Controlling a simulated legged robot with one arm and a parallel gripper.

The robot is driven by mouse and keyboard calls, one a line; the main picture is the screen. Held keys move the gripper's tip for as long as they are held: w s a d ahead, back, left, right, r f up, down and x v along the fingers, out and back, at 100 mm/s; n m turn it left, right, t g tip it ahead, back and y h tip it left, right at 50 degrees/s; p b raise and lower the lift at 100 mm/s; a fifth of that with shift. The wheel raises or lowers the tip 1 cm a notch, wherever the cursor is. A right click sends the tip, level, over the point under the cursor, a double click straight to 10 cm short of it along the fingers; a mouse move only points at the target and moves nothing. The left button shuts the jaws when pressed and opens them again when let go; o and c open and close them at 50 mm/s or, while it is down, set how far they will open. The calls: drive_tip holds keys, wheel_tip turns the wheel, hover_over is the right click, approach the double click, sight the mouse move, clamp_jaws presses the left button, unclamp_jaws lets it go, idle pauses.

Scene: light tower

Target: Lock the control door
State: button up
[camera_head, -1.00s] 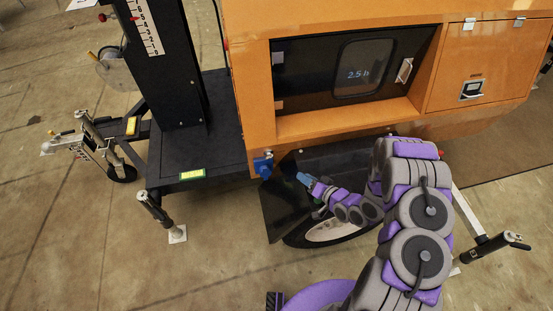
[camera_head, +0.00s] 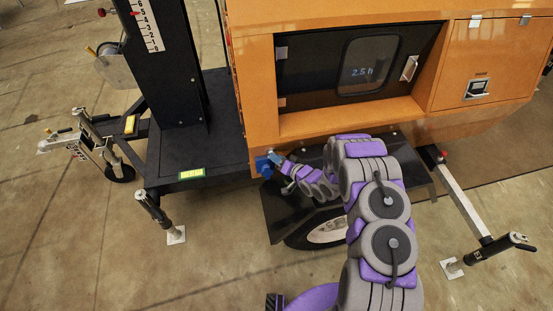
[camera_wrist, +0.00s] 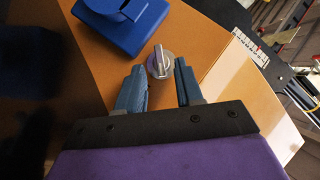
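The control door (camera_head: 310,70) is a dark panel in the orange housing, with a window reading "2.5 h" and a light handle (camera_head: 410,68) at its right. It looks closed. A silver rotary knob or key (camera_wrist: 160,62) with a raised grip sits on the orange surface in the wrist view, beside a blue box (camera_wrist: 122,22). The blue box also shows at the housing's lower left corner in the head view (camera_head: 263,165). My gripper (camera_wrist: 158,70) is open, with one blue finger on each side of the knob's near part. Contact is not visible.
A black mast (camera_head: 165,60) and base plate stand left of the housing. An orange side hatch (camera_head: 485,65) is at the right. A wheel and black fender lie below my arm. Stabiliser legs (camera_head: 155,212) reach the concrete floor, which is open in front.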

drive_tip(key=shift+x, duration=0.9)
drive_tip(key=shift+s+d+r, duration=0.1)
drive_tip(key=shift+d, duration=0.2)
drive_tip(key=shift+c, duration=0.2)
drive_tip(key=shift+s+a, duration=0.1)
drive_tip(key=shift+a, duration=0.05)
clamp_jaws()
